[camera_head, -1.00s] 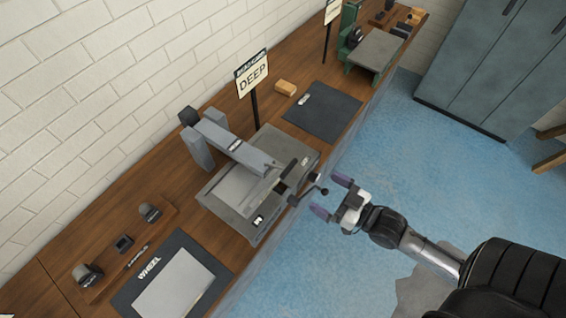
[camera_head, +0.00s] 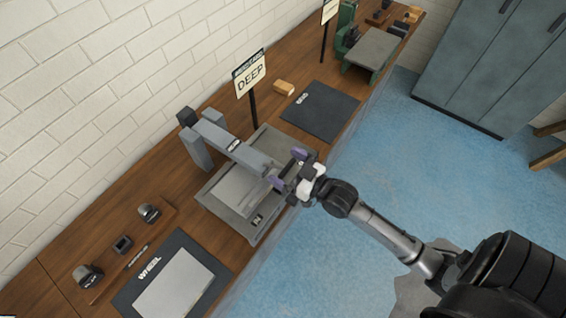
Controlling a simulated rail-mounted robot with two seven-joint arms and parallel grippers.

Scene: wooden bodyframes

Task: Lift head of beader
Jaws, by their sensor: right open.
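The beader (camera_head: 206,190) is a grey machine with a flat base on the wooden bench. Its head (camera_head: 236,153) is a long grey arm running from the rear post (camera_head: 195,150) down towards the bench's front edge. My right gripper (camera_head: 286,167) is open at the front end of the head, its two purple-tipped fingers on either side of that end. The gripper covers the head's front end and handle, so I cannot tell whether the fingers touch it. My left gripper is not in view.
A sign reading DEEP (camera_head: 250,75) stands behind the beader. A dark mat (camera_head: 322,112) lies to its right, and a mat marked WHEEL (camera_head: 205,262) holds a grey sheet at lower left. A green machine (camera_head: 371,50) stands farther along the bench (camera_head: 105,215).

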